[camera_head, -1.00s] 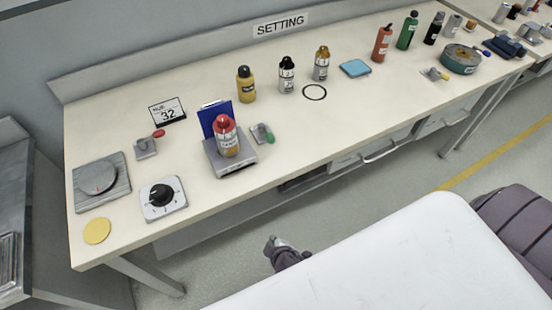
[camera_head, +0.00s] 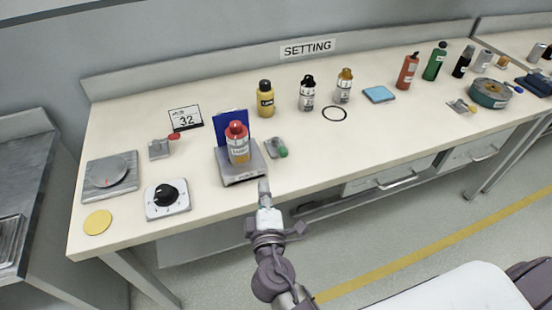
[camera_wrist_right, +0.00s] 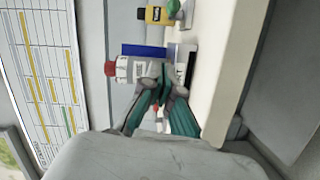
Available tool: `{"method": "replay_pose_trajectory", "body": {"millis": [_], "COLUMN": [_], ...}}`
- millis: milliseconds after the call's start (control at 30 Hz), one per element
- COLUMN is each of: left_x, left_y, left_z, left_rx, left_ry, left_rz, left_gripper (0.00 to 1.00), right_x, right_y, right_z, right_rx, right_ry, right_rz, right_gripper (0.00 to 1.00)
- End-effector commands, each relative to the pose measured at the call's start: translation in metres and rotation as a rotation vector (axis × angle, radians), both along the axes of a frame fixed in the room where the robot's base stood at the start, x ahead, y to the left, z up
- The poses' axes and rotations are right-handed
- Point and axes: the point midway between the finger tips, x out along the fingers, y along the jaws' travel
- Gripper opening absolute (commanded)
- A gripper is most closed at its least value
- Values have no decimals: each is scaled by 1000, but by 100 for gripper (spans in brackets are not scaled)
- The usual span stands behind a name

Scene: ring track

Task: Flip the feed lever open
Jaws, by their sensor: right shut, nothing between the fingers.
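Three small grey lever units stand on the bench: one with a red knob (camera_head: 160,147) at the left, one with a green knob (camera_head: 276,149) right of the scale, and one with a yellow knob (camera_head: 461,106) farther right. I cannot tell from any label which is the feed lever. My right gripper (camera_head: 264,186) is shut and empty at the bench's front edge, just in front of the scale and below the green-knobbed lever. In the right wrist view its closed fingers (camera_wrist_right: 159,86) overlap the red-capped bottle's lower part; contact cannot be told. My left gripper is not in view.
A red-capped bottle (camera_head: 238,143) stands on the grey scale (camera_head: 242,180), before a blue panel. A black dial (camera_head: 167,195), a round plate unit (camera_head: 110,174) and a yellow disc (camera_head: 98,222) lie left. Several bottles stand behind. The bench front right of the green-knobbed lever is clear.

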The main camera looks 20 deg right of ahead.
Motion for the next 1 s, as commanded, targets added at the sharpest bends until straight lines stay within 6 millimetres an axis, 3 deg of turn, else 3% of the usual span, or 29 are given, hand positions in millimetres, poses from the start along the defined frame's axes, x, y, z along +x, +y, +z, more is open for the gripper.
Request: {"method": "replay_pose_trajectory", "body": {"millis": [333, 800, 1000], "left_x": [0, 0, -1], "left_y": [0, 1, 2], "left_z": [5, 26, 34], "left_rx": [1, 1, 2], "left_ry": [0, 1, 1], "left_rz": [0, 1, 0], "left_gripper": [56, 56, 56], "right_x": [12, 102, 99], "right_y": [-3, -24, -52], "right_z": [1, -4, -10], "right_rx": [0, -1, -2], "right_ry": [0, 2, 2], "right_rz": [-1, -2, -2], "right_gripper": [0, 0, 0]}}
